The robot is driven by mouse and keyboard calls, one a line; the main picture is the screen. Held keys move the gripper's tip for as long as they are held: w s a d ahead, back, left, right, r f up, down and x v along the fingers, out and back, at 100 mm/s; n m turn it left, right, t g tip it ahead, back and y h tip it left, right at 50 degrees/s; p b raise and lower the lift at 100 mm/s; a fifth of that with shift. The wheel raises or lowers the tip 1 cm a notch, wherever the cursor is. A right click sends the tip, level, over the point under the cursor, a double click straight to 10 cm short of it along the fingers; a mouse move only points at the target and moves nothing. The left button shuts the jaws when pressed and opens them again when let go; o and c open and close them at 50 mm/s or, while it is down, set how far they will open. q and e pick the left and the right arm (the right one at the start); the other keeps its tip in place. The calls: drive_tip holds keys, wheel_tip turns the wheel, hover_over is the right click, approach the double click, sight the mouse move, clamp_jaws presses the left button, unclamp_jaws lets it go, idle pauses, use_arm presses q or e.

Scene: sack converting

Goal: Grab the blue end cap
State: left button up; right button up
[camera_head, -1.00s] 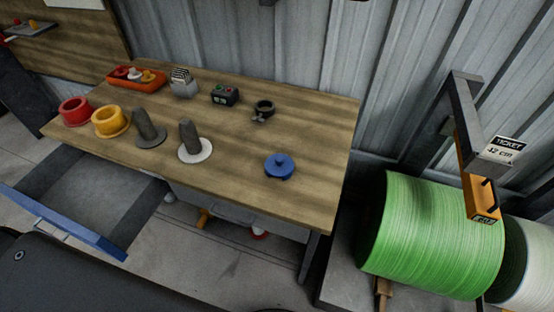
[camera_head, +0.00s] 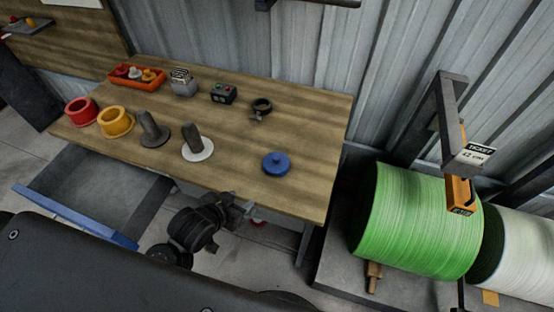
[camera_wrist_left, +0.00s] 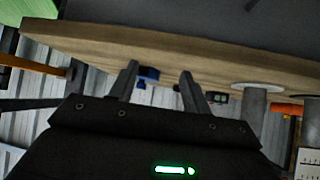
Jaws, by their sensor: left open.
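The blue end cap (camera_head: 276,163) lies on the wooden workbench (camera_head: 300,120), near its right front part, with a small knob on top. My left gripper (camera_head: 243,207) is in front of the bench's front edge, lower left of the cap and apart from it. In the left wrist view the blue end cap (camera_wrist_left: 148,74) shows beyond and between the two spread fingers of my left gripper (camera_wrist_left: 158,72). The jaws are open and empty. My right gripper is not in view.
A grey post on a white disc (camera_head: 197,150), another on a dark disc (camera_head: 152,130), a yellow ring (camera_head: 115,121) and a red ring (camera_head: 81,111) stand left of the cap. A black clamp ring (camera_head: 261,106) lies behind it. A green roll (camera_head: 415,220) stands right of the bench.

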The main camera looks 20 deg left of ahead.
sight(274, 160)
use_arm(q)
drive_tip(key=w+r+t, duration=0.1)
drive_tip(key=w+d+r+t+h, duration=0.1)
drive_tip(key=w+r, duration=0.1)
drive_tip(key=w+d+r+t, duration=0.1)
drive_tip(key=w, duration=0.1)
drive_tip(key=shift+w+d+r+m+h, duration=0.25)
drive_tip(key=shift+m+h, duration=0.15)
drive_tip(key=x, duration=0.5)
drive_tip(key=shift+w+d+f+p, duration=0.1)
drive_tip(key=shift+w+p, duration=0.2)
drive_tip(key=shift+p, duration=0.05)
drive_tip(key=shift+w+d, duration=0.1)
drive_tip(key=shift+w, duration=0.2)
drive_tip(key=p+x, duration=0.1)
drive_tip(key=x, duration=0.3)
drive_tip(key=shift+w+d+f, duration=0.15)
drive_tip(key=shift+w, duration=0.1)
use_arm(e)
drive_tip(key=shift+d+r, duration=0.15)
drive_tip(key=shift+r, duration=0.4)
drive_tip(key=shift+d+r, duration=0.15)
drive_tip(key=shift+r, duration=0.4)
use_arm(q)
clamp_jaws()
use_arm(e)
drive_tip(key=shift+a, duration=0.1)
